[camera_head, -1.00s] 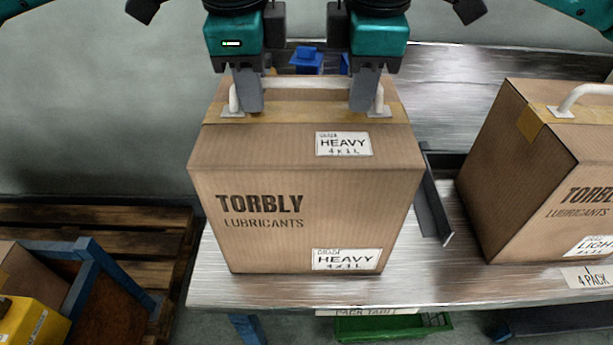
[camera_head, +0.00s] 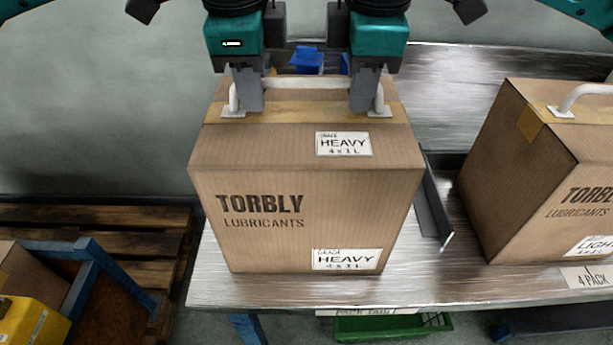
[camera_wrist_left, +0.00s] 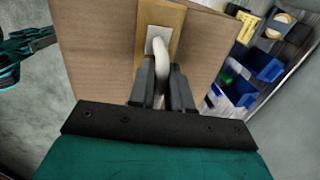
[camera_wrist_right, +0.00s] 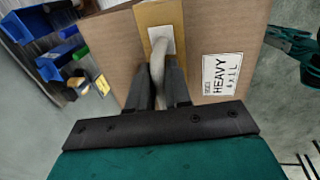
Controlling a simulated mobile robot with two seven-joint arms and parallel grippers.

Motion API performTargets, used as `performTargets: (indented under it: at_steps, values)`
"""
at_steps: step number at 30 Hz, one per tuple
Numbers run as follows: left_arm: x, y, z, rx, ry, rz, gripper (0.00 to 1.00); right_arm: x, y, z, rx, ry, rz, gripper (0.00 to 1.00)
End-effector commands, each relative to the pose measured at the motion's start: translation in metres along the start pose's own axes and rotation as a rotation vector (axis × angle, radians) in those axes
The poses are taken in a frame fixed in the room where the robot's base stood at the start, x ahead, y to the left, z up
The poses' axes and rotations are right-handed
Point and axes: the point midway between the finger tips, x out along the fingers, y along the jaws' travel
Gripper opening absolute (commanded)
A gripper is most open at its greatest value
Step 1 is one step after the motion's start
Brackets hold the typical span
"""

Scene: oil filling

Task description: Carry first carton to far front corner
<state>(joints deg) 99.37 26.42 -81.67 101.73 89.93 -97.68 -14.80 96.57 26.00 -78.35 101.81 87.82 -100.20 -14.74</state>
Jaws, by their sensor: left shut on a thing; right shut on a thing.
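The HEAVY carton (camera_head: 300,190) is a brown box marked TORBLY LUBRICANTS, upright near the left end of the metal table in the head view. A white handle (camera_head: 310,83) runs across its taped top. My left gripper (camera_head: 248,104) is shut on the left part of the handle; the left wrist view shows the handle (camera_wrist_left: 163,50) between its fingers. My right gripper (camera_head: 364,104) is shut on the right part; the handle (camera_wrist_right: 158,65) also shows in the right wrist view. I cannot tell whether the carton's base touches the table.
A LIGHT carton (camera_head: 530,170) stands to the right on the table (camera_head: 440,285). A dark metal rail (camera_head: 432,205) lies between the cartons. Blue bins (camera_head: 307,60) are behind. A wooden pallet (camera_head: 130,230) and a blue-framed cart (camera_head: 110,275) are at lower left, a green crate (camera_head: 390,326) below.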

Motion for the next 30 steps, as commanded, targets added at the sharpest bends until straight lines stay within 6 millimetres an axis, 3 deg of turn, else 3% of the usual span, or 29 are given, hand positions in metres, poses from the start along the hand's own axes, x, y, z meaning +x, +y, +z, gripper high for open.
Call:
performTargets:
  at_steps: [12, 30]
  values:
    - [-0.001, -0.001, 0.000, -0.003, 0.001, -0.004, 0.00, -0.001, -0.001, 0.000, -0.003, 0.000, -0.001, 0.00]
    - [-0.027, -0.008, 0.000, -0.006, 0.006, -0.013, 0.00, -0.027, 0.005, -0.001, -0.003, 0.007, 0.008, 0.00]
